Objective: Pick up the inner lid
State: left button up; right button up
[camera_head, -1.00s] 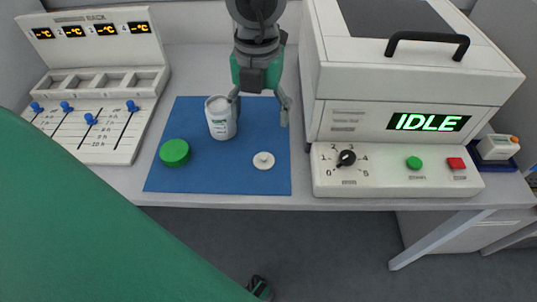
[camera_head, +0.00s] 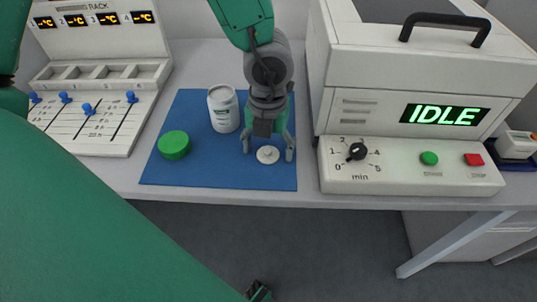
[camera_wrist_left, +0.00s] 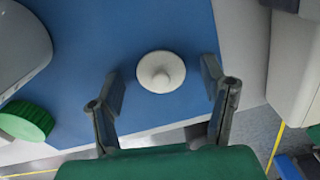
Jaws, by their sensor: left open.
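The inner lid (camera_head: 267,155) is a small white disc with a round knob. It lies flat on the blue mat (camera_head: 215,178), near its right front part. My left gripper (camera_head: 268,151) points down at it, open and empty, with one finger to each side. In the left wrist view the inner lid (camera_wrist_left: 161,72) lies between the open fingers of the left gripper (camera_wrist_left: 163,82), apart from both. I cannot tell the exact height of the fingertips above the mat.
A white jar (camera_head: 224,110) stands just left of the gripper, and a green screw cap (camera_head: 174,145) lies left on the mat. The rack panel (camera_head: 95,130) with blue sliders stands left. The machine reading IDLE (camera_head: 410,166) stands close on the right.

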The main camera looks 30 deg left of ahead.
pick_arm(q)
jog(key=shift+d, duration=0.1)
jog(key=c, duration=0.9)
jog(key=shift+o, duration=0.2)
jog(key=shift+r, duration=0.1)
